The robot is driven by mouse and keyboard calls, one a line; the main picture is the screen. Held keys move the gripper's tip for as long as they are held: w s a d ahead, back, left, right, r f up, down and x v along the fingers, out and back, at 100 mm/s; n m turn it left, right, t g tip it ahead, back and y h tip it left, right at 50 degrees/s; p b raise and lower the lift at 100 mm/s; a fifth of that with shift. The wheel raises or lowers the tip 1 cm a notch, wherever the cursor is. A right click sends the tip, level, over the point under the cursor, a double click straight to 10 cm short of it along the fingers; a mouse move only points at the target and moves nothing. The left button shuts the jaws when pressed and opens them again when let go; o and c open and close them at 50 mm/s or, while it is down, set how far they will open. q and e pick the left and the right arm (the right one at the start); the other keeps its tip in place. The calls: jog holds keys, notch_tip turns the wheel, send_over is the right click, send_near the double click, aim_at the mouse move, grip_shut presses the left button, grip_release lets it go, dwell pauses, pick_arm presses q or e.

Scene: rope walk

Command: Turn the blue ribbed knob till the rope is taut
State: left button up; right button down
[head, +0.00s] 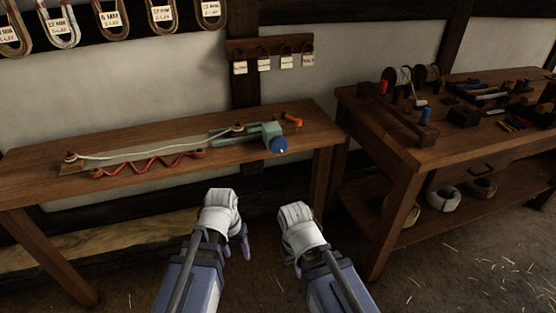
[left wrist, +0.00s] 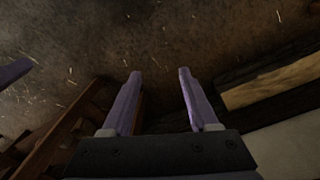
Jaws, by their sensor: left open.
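The blue ribbed knob (head: 278,146) is on the front right end of a green tensioner (head: 258,133) on the left bench. A pale rope (head: 150,153) runs from a peg (head: 71,157) at the board's left end to near the tensioner, sagging slightly. My left gripper (head: 236,250) is in front of the bench, below and left of the knob, apart from it. In the left wrist view its two fingers (left wrist: 158,75) are open with nothing between them. My right gripper (head: 298,268) hangs in front of the bench, below the knob; its jaw opening is unclear.
A red zigzag cord (head: 148,163) lies along the board's front. An orange item (head: 292,119) lies behind the knob. A second workbench (head: 400,148) with spools and tools stands at the right. Bare straw-strewn floor (head: 470,265) lies in front.

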pick_arm(q)
jog(key=w+f+h+b, duration=0.2)
jog(key=w+f+b, duration=0.2)
jog(key=f, duration=0.2)
jog(key=m+t+h+b, duration=0.2)
jog(key=m+t+h, duration=0.3)
jog(key=m+h, duration=0.9)
send_near(287, 142)
jog(key=shift+n+h, duration=0.3)
jog(key=shift+n, duration=0.4)
jog(key=shift+w+a+f+x, duration=0.1)
jog(key=shift+w+f+x, duration=0.1)
jog(key=shift+x, duration=1)
jog(key=shift+w+a+f+x, duration=0.1)
jog(key=shift+w+f+x, duration=0.15)
jog(key=shift+x, duration=1)
jog(key=shift+w+f+x, duration=0.15)
jog(key=shift+w+x, duration=0.05)
jog(key=shift+x, duration=1)
pick_arm(e)
notch_tip(287, 142, down, 8)
jog(key=shift+r, duration=0.15)
pick_arm(q)
jog(key=shift+c, duration=0.3)
grip_shut()
